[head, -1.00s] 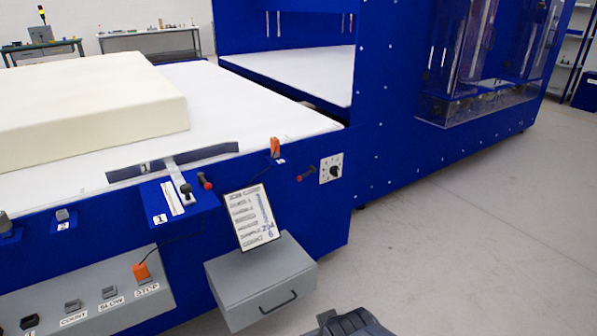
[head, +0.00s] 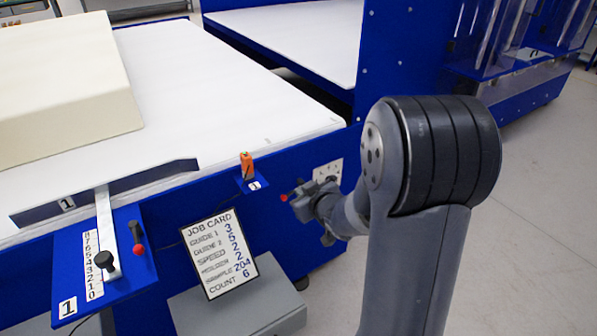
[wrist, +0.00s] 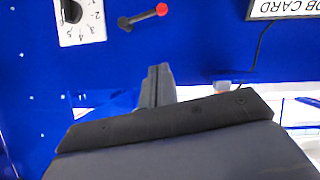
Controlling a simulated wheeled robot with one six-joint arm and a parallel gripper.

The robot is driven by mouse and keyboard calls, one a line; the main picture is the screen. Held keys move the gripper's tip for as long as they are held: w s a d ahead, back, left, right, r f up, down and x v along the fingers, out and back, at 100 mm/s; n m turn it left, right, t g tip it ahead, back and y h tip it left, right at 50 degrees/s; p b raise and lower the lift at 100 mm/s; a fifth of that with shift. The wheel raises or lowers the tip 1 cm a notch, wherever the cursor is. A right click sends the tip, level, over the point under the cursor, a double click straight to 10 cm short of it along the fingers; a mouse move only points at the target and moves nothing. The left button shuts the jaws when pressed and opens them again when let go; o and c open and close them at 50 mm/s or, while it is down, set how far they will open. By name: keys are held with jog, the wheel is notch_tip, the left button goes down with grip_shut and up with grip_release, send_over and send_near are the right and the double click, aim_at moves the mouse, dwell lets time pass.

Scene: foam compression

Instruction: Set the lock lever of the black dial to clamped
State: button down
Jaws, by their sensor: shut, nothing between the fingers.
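The black dial (wrist: 72,10) sits on a white numbered plate on the blue panel, cut off at the top left of the wrist view. In the head view, the plate (head: 328,171) shows in part, but my gripper hides the dial. The lock lever (wrist: 143,17), black with a red end, is beside the plate and tilted in the wrist view. Its red end (head: 284,197) shows just left of my gripper (head: 316,203) in the head view. My gripper (wrist: 158,70) is shut and empty, in front of the panel, its tips apart from the lever in the wrist view.
The job card (head: 219,254) stands on a grey box (head: 240,308) left of my gripper. An orange part (head: 246,166) sits on a small blue ledge. The guide slide (head: 107,235) has another red-ended lever (head: 137,237). Grey floor is clear at right.

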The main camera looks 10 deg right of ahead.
jog(key=shift+w+d, duration=0.15)
jog(key=shift+w, duration=0.55)
jog(key=shift+w, duration=0.1)
jog(key=b+x, duration=0.2)
jog(key=x, duration=0.8)
jog(key=shift+w+f, duration=0.1)
jog(key=shift+f, duration=0.1)
jog(key=shift+s+d+f+b, duration=0.15)
jog(key=shift+s+f+b, duration=0.1)
jog(key=shift+f, duration=0.35)
jog(key=shift+s+d+f+b, duration=0.15)
jog(key=shift+f+b, duration=0.1)
jog(key=shift+f, duration=0.35)
jog(key=shift+d+f, duration=0.1)
jog(key=shift+f, duration=0.3)
jog(key=shift+f+b, duration=0.1)
jog(key=shift+b, duration=0.2)
